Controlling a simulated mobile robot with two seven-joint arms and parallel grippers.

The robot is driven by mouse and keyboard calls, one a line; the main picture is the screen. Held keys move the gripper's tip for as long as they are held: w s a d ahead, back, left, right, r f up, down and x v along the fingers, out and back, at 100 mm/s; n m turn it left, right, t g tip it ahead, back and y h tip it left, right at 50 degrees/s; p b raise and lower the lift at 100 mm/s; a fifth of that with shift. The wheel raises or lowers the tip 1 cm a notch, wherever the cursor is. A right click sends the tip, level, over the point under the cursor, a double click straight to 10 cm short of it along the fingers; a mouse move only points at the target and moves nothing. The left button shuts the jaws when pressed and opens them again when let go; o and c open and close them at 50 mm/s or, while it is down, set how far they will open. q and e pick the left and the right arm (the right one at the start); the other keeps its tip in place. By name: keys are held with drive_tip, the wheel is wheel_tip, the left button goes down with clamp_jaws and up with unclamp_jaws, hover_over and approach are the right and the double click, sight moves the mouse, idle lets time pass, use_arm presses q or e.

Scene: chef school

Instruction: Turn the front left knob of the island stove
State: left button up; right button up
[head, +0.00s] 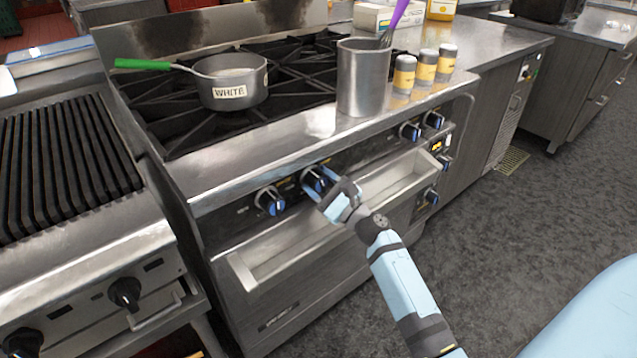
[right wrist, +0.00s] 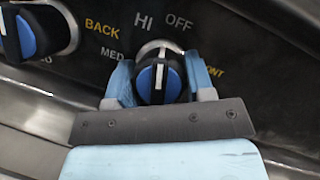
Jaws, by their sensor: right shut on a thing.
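The stove's front has a row of blue-and-black knobs. The second knob from the left (head: 315,178) is the one my right gripper (head: 322,187) is at. In the right wrist view this front left knob (right wrist: 160,80) has FRONT printed to its right and HI and OFF above. Its white line points roughly upward. The light blue fingers of my right gripper (right wrist: 162,88) are on either side of the knob, shut on it. The leftmost knob (head: 270,201), with BACK printed beside it, also shows in the right wrist view (right wrist: 38,32). My left gripper is not in view.
A pot labelled WHITE (head: 235,92) with a green handle stands on the stove's grates. A metal canister (head: 362,80) and several shakers (head: 426,66) stand to its right. A grill (head: 65,165) is at left. A metal trough (head: 300,240) runs below the knobs.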

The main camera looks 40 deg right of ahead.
idle(0.4)
drive_tip(key=o, duration=0.9)
